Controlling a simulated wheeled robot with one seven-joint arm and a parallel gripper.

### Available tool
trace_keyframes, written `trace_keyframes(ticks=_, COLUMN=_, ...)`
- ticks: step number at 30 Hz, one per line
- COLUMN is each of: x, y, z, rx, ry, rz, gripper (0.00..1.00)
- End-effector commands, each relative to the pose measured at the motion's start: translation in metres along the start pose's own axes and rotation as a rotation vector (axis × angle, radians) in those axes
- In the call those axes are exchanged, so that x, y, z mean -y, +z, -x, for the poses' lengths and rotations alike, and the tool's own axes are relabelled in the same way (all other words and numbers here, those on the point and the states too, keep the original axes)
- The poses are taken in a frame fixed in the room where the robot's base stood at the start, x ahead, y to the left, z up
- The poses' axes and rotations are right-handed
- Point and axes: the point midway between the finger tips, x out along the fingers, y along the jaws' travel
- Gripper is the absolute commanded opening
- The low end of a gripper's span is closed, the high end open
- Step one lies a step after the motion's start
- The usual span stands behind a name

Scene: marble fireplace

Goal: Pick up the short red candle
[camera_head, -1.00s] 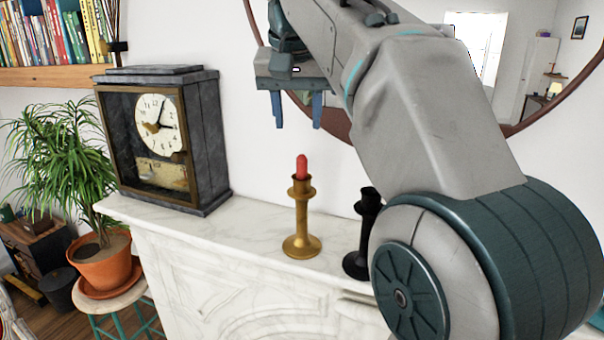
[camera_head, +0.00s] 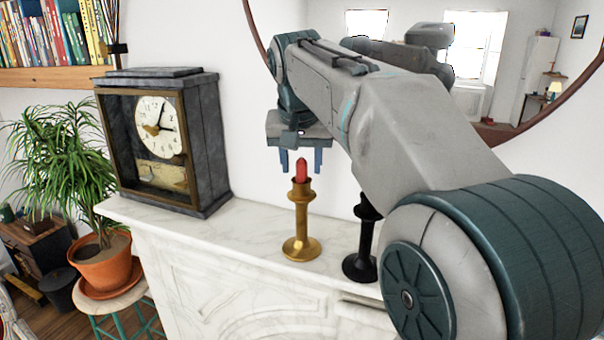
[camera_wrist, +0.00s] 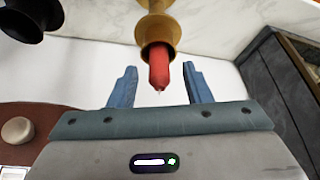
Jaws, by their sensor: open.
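The short red candle (camera_head: 302,170) stands upright in a brass candlestick (camera_head: 301,222) on the white marble mantel (camera_head: 240,232). My gripper (camera_head: 301,168) is open and empty, pointing down, with its blue fingers just above or around the candle's tip in the head view. In the wrist view the red candle (camera_wrist: 159,68) shows between the two open fingers of my gripper (camera_wrist: 158,86), with the brass cup behind it. I cannot tell how far the candle reaches between the fingers. Neither finger appears to touch it.
A black candlestick (camera_head: 362,240) stands just right of the brass one, partly hidden by my arm. A dark mantel clock (camera_head: 205,140) stands at left. A round mirror (camera_head: 500,132) hangs behind. Bare mantel lies between clock and brass candlestick.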

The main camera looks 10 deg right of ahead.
Motion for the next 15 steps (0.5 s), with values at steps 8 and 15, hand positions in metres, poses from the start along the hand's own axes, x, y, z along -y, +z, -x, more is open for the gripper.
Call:
trace_keyframes(ticks=8, x=-0.0003, y=-0.0001, z=0.0, rx=0.0, ry=0.0, rz=-0.001, gripper=0.11)
trace_keyframes(ticks=15, x=-0.0003, y=-0.0001, z=0.0003, rx=0.0, ry=0.0, rz=0.0, gripper=0.0)
